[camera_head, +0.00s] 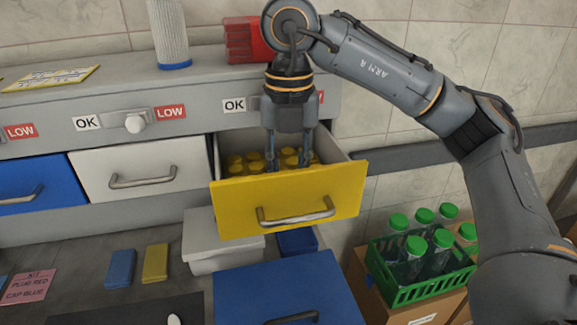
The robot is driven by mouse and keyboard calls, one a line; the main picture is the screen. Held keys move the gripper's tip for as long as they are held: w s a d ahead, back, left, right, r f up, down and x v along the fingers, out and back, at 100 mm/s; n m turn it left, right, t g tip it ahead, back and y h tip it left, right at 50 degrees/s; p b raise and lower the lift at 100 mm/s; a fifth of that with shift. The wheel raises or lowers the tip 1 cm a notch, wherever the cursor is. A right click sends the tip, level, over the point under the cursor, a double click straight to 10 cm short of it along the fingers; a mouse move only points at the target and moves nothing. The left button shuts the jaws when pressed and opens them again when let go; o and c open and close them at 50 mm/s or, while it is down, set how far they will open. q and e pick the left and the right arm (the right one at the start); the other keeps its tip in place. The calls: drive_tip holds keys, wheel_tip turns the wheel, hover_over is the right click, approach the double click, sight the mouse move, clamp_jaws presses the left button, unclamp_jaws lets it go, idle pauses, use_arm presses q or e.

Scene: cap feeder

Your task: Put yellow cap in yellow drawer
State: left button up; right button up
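The yellow drawer (240,205) is pulled out from the grey cabinet and holds several yellow caps (236,168). My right gripper (289,165), whose arm comes in from the right, points down into this drawer. Its two fingers are spread apart, with their tips low among the caps. I see no cap clearly held between them; the tips are partly hidden among the caps. My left gripper is not in view.
A white drawer (95,178) and a blue drawer (58,189) are left of the yellow one. Below are a white box (215,250) and a blue surface with a handle (262,285). A green crate (420,285) with green-capped bottles stands at right. Red boxes (238,40) sit on the cabinet top.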

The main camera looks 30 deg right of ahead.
drive_tip(key=shift+f, duration=0.4)
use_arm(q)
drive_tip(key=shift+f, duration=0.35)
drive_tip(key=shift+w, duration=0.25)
use_arm(e)
drive_tip(key=o, duration=0.7)
drive_tip(key=shift+o, duration=0.2)
wheel_tip(320, 180, up, 12)
